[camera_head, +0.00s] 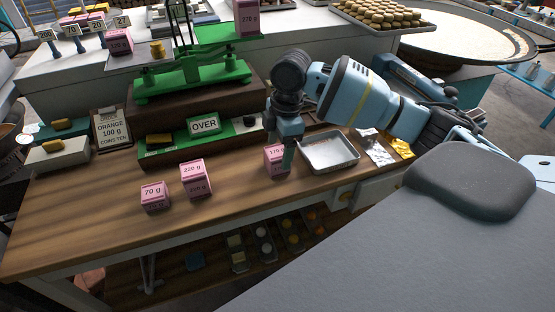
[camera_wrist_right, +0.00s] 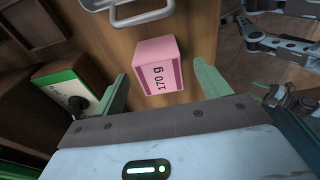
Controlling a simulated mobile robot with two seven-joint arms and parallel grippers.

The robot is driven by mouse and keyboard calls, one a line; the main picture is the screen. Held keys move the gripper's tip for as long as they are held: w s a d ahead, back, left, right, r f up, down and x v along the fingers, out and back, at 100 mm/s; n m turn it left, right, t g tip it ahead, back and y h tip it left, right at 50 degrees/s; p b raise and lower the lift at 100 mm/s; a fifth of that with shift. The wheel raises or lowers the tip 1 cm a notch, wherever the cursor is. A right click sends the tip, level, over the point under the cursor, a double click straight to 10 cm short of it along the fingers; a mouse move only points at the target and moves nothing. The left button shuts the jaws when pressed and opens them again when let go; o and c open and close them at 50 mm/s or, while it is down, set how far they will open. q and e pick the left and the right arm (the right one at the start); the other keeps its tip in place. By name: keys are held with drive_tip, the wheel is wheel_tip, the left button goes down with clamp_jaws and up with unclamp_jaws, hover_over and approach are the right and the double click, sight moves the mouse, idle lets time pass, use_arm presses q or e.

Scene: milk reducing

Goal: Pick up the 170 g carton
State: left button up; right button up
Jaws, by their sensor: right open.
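The 170 g carton (camera_head: 274,158) is a pink box on the wooden table, left of a metal tray; my right gripper partly covers it in the head view. In the right wrist view the carton (camera_wrist_right: 158,66) stands between and beyond the two green fingers, its "170 g" label facing the camera. My right gripper (camera_head: 287,155) points down at the carton. Its fingers (camera_wrist_right: 162,92) are open, one on each side with visible gaps, and hold nothing. My left gripper is in neither view.
The metal tray (camera_head: 330,152) is close on the right, with foil packets (camera_head: 378,150) beyond. A green panel marked OVER (camera_head: 203,126) and a green scale (camera_head: 190,82) stand behind.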

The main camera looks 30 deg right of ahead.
sight(277, 151)
drive_tip(key=shift+w+a+f, duration=0.1)
drive_tip(key=shift+a+f, duration=0.1)
drive_tip(key=shift+f, duration=0.75)
drive_tip(key=shift+a+f, duration=0.15)
drive_tip(key=shift+f, duration=0.75)
drive_tip(key=c, duration=1.1)
drive_tip(key=shift+r, duration=0.1)
drive_tip(key=shift+c, duration=0.2)
drive_tip(key=shift+r, duration=0.6)
wheel_tip(277, 151, up, 2)
drive_tip(key=shift+r, duration=0.15)
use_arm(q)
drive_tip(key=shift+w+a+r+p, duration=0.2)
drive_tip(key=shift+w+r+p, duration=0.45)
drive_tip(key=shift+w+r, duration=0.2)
use_arm(e)
drive_tip(key=s+a+r, duration=0.1)
drive_tip(key=s+a, duration=0.7)
drive_tip(key=s, duration=0.5)
drive_tip(key=shift+s+a+r, duration=0.2)
drive_tip(key=shift+s, duration=0.15)
